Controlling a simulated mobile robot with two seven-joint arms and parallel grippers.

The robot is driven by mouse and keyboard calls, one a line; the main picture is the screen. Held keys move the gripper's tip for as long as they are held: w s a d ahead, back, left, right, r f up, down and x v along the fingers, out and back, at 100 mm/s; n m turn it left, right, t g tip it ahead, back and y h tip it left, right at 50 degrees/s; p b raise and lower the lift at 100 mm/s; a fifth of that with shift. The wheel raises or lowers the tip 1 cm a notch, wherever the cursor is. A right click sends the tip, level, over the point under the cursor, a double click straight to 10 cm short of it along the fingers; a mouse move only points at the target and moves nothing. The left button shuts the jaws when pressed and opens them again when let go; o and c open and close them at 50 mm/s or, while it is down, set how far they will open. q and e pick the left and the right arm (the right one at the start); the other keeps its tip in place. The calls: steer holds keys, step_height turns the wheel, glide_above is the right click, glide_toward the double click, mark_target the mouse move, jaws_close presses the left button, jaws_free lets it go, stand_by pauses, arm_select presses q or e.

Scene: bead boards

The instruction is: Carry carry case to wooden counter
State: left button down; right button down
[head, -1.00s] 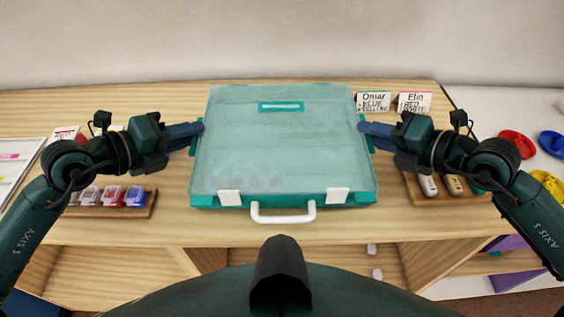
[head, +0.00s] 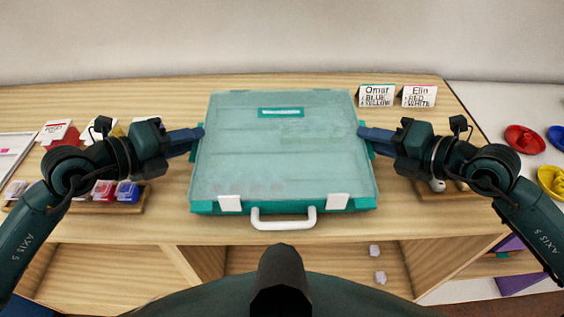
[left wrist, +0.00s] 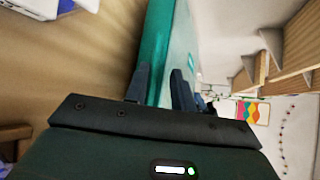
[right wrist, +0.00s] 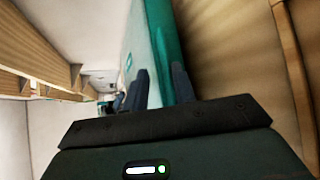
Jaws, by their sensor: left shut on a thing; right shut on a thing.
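The carry case (head: 282,150), teal with a clear lid, white latches and a white handle, lies flat over the wooden counter (head: 420,228), handle toward me. I cannot tell whether it touches the top. My left gripper (head: 197,132) is shut on its left side and my right gripper (head: 364,132) on its right side. In the left wrist view the case edge (left wrist: 153,45) sits between the fingers (left wrist: 160,88). The right wrist view likewise shows the case edge (right wrist: 166,45) between the fingers (right wrist: 160,90).
A tray of small bead boxes (head: 104,191) is left of the case; another tray (head: 430,194) is right, partly behind my arm. Two name cards (head: 377,95) (head: 418,96) stand behind right. A red dish (head: 524,139) is on the white surface at right. Open shelves (head: 330,262) lie below.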

arm_select(q)
steer(key=shift+s+d+f+b, duration=0.15)
steer(key=shift+d+f+b, duration=0.15)
steer(key=shift+f+b, duration=0.25)
arm_select(e)
steer(key=shift+s+a+f, duration=0.15)
steer(key=shift+a+f, duration=0.05)
steer(key=shift+f, duration=0.4)
arm_select(q)
steer(key=c, duration=1.6)
jaws_free()
steer(key=shift+f, duration=0.15)
arm_select(e)
steer(key=c, duration=1.6)
jaws_free()
steer(key=shift+f, duration=0.15)
arm_select(q)
steer(key=o, duration=0.4)
steer(key=shift+a, duration=0.1)
arm_select(e)
steer(key=o, duration=0.5)
steer(key=shift+d, duration=0.1)
arm_select(q)
steer(key=shift+o, duration=0.2)
steer(key=shift+a, duration=0.1)
arm_select(e)
steer(key=shift+d, duration=0.1)
